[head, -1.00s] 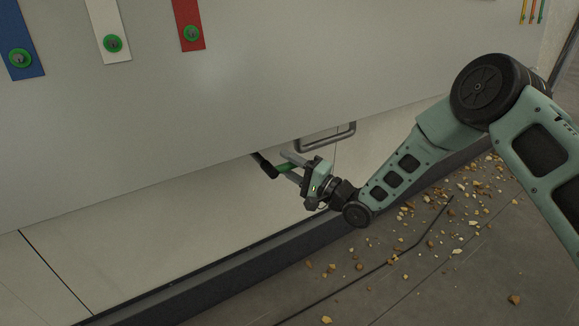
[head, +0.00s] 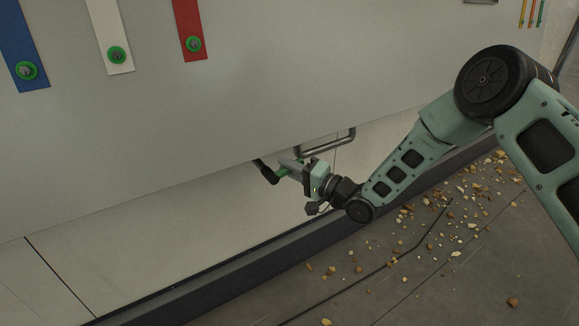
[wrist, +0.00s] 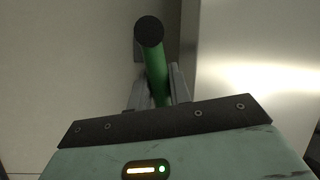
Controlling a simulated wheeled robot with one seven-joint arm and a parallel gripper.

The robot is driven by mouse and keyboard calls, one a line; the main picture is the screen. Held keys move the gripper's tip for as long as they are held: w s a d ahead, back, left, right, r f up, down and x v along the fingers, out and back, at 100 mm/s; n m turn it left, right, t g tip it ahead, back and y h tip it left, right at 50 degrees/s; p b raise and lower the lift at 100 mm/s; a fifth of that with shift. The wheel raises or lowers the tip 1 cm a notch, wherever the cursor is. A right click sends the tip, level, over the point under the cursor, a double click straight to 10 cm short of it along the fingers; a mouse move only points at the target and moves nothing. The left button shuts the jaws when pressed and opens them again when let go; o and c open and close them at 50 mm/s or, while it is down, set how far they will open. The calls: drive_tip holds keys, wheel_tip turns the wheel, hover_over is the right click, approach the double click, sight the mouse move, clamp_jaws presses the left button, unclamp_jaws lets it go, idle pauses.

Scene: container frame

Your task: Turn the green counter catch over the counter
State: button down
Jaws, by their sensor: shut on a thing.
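The green counter catch (head: 283,172) is a small green bar at the lower edge of the large grey panel in the head view. A dark piece (head: 266,172) shows at its left. In the wrist view the green bar (wrist: 156,76) ends in a round black tip (wrist: 149,31) facing the camera. My gripper (head: 289,168) is shut on the green bar, with one finger on each side of it in the wrist view (wrist: 160,92). The fingers partly hide the bar, and I cannot see how the catch is mounted.
The grey panel (head: 200,115) is the counter front or shutter; a grey bar handle (head: 327,143) sits on its lower edge, just right of my gripper. Blue, white (head: 109,30) and red straps with green discs hang above. A dark ledge (head: 250,258) and scattered rubble (head: 430,220) lie below.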

drive_tip(key=n+p, duration=0.1)
drive_tip(key=r+n+h, duration=0.1)
drive_tip(key=shift+s+a+r+n+g+p, duration=0.2)
drive_tip(key=shift+r+n+g+p, duration=0.1)
drive_tip(key=shift+n+p, duration=0.1)
drive_tip(key=shift+s+a+r+n+h+p, duration=0.1)
drive_tip(key=shift+n+h+p, duration=0.3)
drive_tip(key=shift+n, duration=0.3)
drive_tip(key=c, duration=1.3)
unclamp_jaws()
drive_tip(key=shift+a+r, duration=0.1)
